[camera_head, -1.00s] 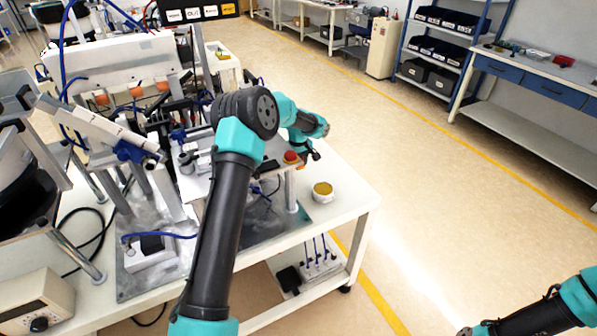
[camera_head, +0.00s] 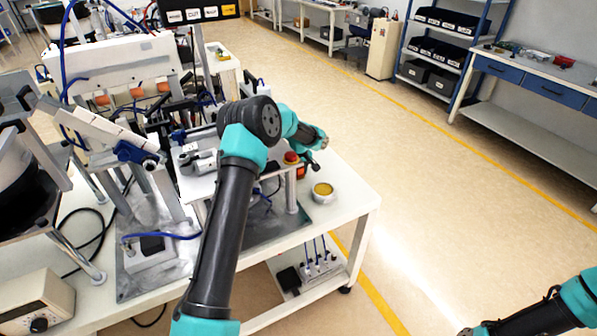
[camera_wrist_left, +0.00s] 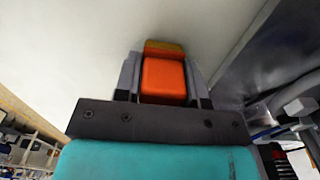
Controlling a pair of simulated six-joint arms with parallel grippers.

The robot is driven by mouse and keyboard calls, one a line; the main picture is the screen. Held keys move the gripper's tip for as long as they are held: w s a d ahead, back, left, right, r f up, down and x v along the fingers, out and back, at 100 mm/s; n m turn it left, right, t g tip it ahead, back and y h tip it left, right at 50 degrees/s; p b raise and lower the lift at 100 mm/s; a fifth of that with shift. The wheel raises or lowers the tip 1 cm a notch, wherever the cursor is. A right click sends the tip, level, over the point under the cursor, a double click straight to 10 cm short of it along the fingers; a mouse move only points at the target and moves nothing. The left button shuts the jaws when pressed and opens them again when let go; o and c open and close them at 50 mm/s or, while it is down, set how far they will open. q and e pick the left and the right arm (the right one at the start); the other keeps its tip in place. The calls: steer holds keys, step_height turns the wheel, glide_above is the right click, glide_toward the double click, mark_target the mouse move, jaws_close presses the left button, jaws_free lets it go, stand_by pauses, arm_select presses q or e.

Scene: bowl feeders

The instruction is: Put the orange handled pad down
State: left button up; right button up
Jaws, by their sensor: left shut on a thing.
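The orange handled pad (camera_wrist_left: 164,79) is between the two fingers of my left gripper (camera_wrist_left: 165,85) in the left wrist view, and the gripper is shut on its orange handle. A yellowish-brown part shows at its far end, above the white table surface. I cannot tell whether it touches the table. In the head view the left gripper (camera_head: 306,168) is small and partly hidden beside the red button, with a bit of orange at its tip. My right arm shows at the lower right, but its gripper is not clear.
A round tin with yellow content (camera_head: 322,191) stands on the white table (camera_head: 345,206) near its right edge. A red button (camera_head: 291,157) on the machine is close to my left gripper. The table's right end has free room.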

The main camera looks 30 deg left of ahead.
arm_select(q)
steer(key=shift+f, duration=0.15)
steer(key=o, duration=0.9)
step_height(320, 180, up, 12)
steer(key=shift+r, duration=0.2)
stand_by(0.6)
